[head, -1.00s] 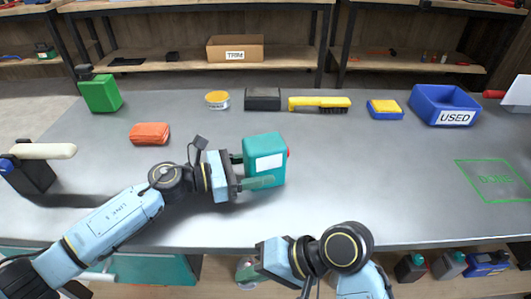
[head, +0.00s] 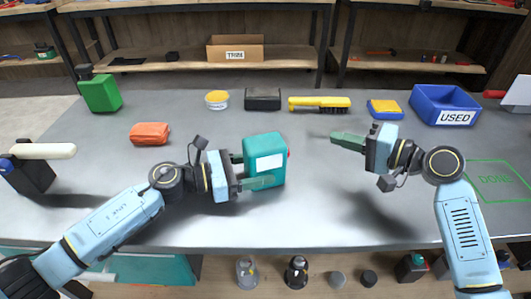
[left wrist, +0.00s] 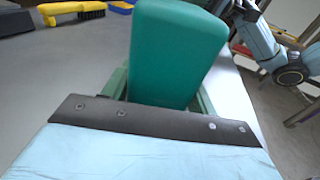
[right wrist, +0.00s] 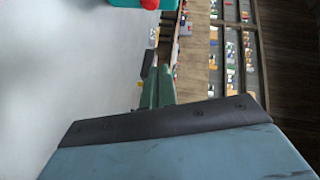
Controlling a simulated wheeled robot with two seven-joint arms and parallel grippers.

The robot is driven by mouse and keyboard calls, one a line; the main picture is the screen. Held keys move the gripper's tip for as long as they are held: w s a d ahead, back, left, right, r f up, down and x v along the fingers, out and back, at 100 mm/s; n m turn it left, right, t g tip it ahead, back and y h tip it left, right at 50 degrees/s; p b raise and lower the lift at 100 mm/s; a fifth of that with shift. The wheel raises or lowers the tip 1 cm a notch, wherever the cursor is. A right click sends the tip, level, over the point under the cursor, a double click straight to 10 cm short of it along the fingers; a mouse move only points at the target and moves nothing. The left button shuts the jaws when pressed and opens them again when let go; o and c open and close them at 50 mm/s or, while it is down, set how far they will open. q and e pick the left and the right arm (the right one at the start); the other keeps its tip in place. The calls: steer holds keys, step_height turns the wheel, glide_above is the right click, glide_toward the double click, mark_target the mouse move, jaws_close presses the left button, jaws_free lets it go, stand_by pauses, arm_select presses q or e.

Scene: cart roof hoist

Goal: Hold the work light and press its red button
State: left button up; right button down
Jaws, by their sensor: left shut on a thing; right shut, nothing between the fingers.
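The work light (head: 265,160) is a teal box with a pale panel on its front, standing upright on the grey bench. Its red button (head: 289,153) is on its right side; it also shows in the right wrist view (right wrist: 153,33). My left gripper (head: 250,170) is shut on the work light from the left; in the left wrist view the teal body (left wrist: 172,50) sits between the fingers. My right gripper (head: 334,137) is shut and empty, to the right of the work light, its fingertips pointing left toward the button with a gap between them.
A yellow brush (head: 318,103), black box (head: 262,99), yellow tin (head: 217,99) and yellow-blue sponge (head: 385,109) lie behind. A blue USED bin (head: 443,104) is at back right, a green DONE outline (head: 494,180) at right. An orange pack (head: 150,133) lies left. The front middle is clear.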

steer(key=w+f+y, duration=0.1)
steer(key=w+a+f+m+g+y, duration=0.1)
steer(key=shift+f, duration=0.3)
steer(key=shift+w+f+m, duration=0.3)
steer(key=shift+w+f, duration=0.05)
steer(key=shift+a+y, duration=0.1)
steer(key=shift+y, duration=0.2)
steer(key=shift+s+a, duration=0.3)
steer(key=shift+a, duration=0.7)
steer(key=shift+s+a, duration=0.35)
steer(key=shift+a, duration=0.7)
steer(key=shift+s+a, duration=0.3)
steer(key=shift+a, duration=0.7)
steer(key=shift+s+a, duration=0.3)
steer(key=shift+a, duration=0.65)
steer(key=shift+w+d, duration=0.35)
steer(key=shift+d, duration=0.8)
steer(key=shift+w+d, duration=0.4)
steer(key=shift+d, duration=0.7)
steer(key=shift+w+d, duration=0.35)
steer(key=shift+d, duration=0.8)
